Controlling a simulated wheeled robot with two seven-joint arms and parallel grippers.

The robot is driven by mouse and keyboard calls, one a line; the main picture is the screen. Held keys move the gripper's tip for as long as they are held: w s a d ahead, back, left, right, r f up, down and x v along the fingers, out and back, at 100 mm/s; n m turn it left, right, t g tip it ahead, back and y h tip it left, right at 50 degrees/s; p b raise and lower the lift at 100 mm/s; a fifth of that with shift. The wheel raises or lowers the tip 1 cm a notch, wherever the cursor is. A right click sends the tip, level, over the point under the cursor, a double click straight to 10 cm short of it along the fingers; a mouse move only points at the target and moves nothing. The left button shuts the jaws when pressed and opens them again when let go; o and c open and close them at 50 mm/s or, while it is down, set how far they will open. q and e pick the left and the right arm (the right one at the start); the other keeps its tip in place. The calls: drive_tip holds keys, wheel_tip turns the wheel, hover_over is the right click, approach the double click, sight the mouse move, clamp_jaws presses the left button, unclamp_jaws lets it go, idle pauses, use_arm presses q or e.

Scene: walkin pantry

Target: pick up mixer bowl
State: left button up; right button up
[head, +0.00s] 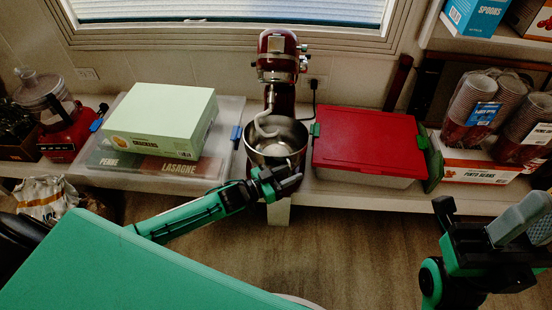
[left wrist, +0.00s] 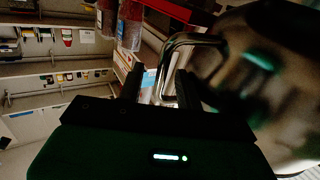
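The mixer bowl (head: 293,134) is shiny steel and sits upright on the red stand mixer (head: 277,62), under its pale dough hook. My left gripper (head: 283,181) is at the front of the bowl, low against its side. In the left wrist view the bowl (left wrist: 262,85) fills the right side, and its bent metal handle (left wrist: 190,39) comes down between the fingers of my left gripper (left wrist: 160,88). The fingers are apart, with the handle closer to the right one; contact is unclear. My right gripper (head: 470,222) is at the lower right, fingers apart, away from the bowl.
A red-lidded bin (head: 368,140) stands close right of the mixer. A clear bin (head: 122,168) with a green crackers box (head: 163,118) on it stands to the left. Stacked cups (head: 470,108) are at the far right. The wooden floor in front of the shelf is open.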

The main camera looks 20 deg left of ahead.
use_arm(q)
drive_tip(key=shift+x, duration=1.05)
clamp_jaws()
idle(0.5)
drive_tip(key=shift+r, duration=0.1)
